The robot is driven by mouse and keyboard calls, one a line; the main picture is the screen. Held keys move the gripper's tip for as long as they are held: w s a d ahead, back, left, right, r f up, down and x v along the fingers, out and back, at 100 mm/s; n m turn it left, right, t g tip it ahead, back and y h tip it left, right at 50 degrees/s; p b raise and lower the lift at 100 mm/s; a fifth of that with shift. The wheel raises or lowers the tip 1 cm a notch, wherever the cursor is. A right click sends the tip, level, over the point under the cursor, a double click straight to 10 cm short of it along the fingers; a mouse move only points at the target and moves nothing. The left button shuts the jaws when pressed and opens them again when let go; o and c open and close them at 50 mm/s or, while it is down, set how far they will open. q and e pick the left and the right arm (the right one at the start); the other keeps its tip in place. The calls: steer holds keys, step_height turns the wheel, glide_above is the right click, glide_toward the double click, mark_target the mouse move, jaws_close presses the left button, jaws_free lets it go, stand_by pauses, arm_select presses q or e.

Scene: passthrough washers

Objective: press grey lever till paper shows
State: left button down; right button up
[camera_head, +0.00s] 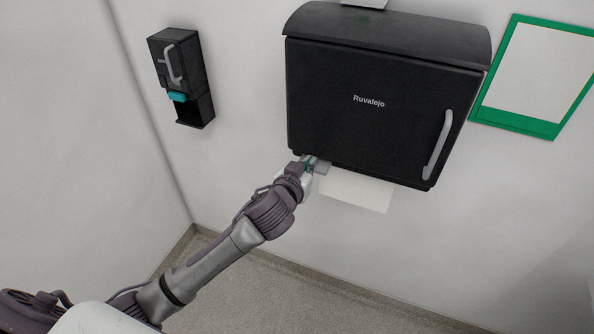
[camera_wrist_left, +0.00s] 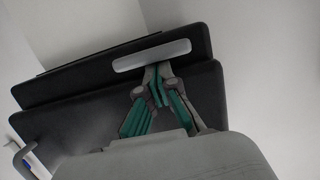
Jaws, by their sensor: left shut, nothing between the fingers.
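A black paper dispenser (camera_head: 370,100) marked "Ruvalejo" hangs on the wall. A white sheet of paper (camera_head: 357,191) hangs out below its lower edge. The grey lever (camera_head: 322,168) shows as a small piece under the dispenser's lower left, beside the paper. In the left wrist view the lever is a light grey bar (camera_wrist_left: 150,56) across the dark dispenser. My left gripper (camera_head: 310,165) is at the lever. Its green-padded fingers (camera_wrist_left: 156,80) are closed together with nothing between them, tips right by the bar; I cannot tell if they touch. My right gripper is not in view.
A smaller black dispenser (camera_head: 182,75) with a teal part hangs to the left. A green-framed board (camera_head: 515,122) is on the wall at right. A grey handle (camera_head: 438,145) is on the dispenser's front right. Bare wall and floor lie below the paper.

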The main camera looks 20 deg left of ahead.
arm_select(q)
step_height(320, 180, up, 3)
steer(key=shift+w+f+p, duration=0.1)
steer(key=shift+f+p, duration=0.05)
steer(key=shift+p, duration=0.45)
steer(key=shift+s+d+f+b, duration=0.1)
steer(key=shift+s+f+b, duration=0.1)
steer(key=shift+s+b, duration=0.25)
steer(key=shift+s+d+f+b, duration=0.15)
steer(key=shift+s+b, duration=0.15)
steer(key=shift+s, duration=0.2)
steer(key=b+v, duration=0.2)
steer(key=v, duration=0.6)
steer(key=shift+s+a+r, duration=0.2)
steer(key=shift+r, duration=0.15)
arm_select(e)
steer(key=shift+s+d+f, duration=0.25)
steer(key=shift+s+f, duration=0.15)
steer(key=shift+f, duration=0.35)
arm_select(q)
steer(key=shift+w, duration=0.1)
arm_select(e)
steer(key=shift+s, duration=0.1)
